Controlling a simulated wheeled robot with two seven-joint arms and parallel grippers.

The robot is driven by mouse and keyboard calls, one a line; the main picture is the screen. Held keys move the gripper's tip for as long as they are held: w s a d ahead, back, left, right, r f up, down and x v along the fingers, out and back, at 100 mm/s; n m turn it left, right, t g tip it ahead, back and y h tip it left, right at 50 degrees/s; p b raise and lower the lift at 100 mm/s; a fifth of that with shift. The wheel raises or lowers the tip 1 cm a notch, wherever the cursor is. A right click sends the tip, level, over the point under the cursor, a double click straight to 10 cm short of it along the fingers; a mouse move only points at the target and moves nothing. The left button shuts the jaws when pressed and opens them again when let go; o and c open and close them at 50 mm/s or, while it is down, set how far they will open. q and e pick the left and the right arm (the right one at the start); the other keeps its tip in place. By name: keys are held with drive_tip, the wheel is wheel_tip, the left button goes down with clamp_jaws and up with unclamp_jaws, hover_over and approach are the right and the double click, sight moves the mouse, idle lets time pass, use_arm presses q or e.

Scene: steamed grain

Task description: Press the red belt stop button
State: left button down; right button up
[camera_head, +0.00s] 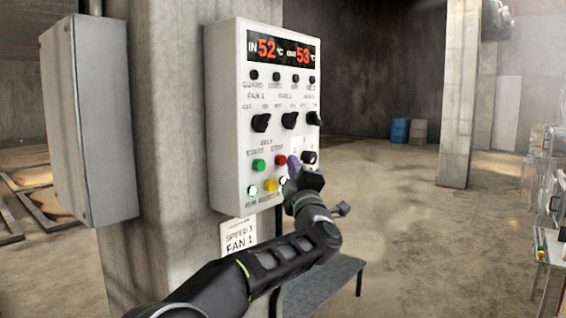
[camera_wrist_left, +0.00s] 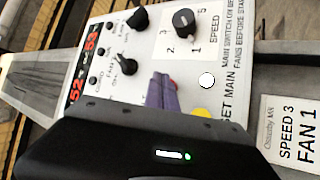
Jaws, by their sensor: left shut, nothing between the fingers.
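The white control panel (camera_head: 228,120) hangs on a concrete pillar. The red belt stop button (camera_head: 281,160) sits right of the green belt start button (camera_head: 259,165). My left gripper (camera_head: 292,164) is shut and empty, with its purple fingertips close to the right of the red button. In the left wrist view, the fingers (camera_wrist_left: 159,90) cover most of the red button (camera_wrist_left: 174,84), and only a sliver of red shows beside them. I cannot tell whether the tips touch it. My right gripper is not in view.
A grey box (camera_head: 88,120) is mounted left. A low table (camera_head: 318,288) stands below.

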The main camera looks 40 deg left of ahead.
use_arm(q)
drive_tip(key=shift+a, duration=0.25)
drive_tip(key=shift+a, duration=0.5)
idle(0.9)
drive_tip(key=shift+d, duration=0.1)
drive_tip(key=shift+d+b, duration=0.45)
drive_tip(key=shift+d, duration=0.35)
drive_tip(key=shift+d+b, duration=0.55)
drive_tip(key=shift+d, duration=1.95)
